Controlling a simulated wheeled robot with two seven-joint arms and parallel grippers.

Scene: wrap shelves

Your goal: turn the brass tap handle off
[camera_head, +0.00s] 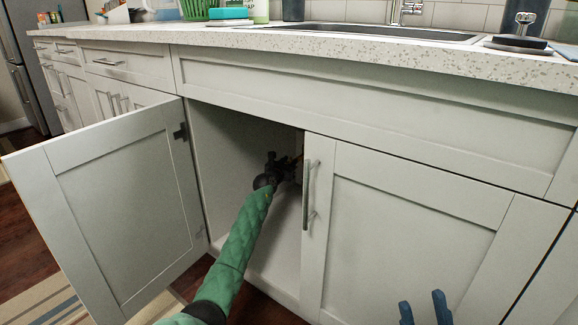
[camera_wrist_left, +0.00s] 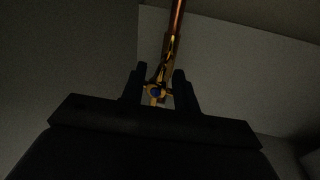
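The brass tap (camera_wrist_left: 157,88), with a blue centre on its handle and a copper-coloured pipe (camera_wrist_left: 174,30) above it, is inside the dark cabinet. In the left wrist view it shows between the two fingers of my left gripper (camera_wrist_left: 160,82), which stand apart on either side of it. I cannot tell whether they touch the handle. In the head view my left gripper (camera_head: 282,168) reaches in through the open cabinet door, and the tap is mostly hidden behind it and the cabinet front. My right gripper (camera_head: 426,308) is open and empty, low in front of the closed door.
The left cabinet door (camera_head: 125,205) stands swung open to the left. The right door (camera_head: 405,235) with its bar handle (camera_head: 307,195) is closed, close beside my left arm. The counter (camera_head: 350,52) overhangs above, with a sink (camera_head: 375,31).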

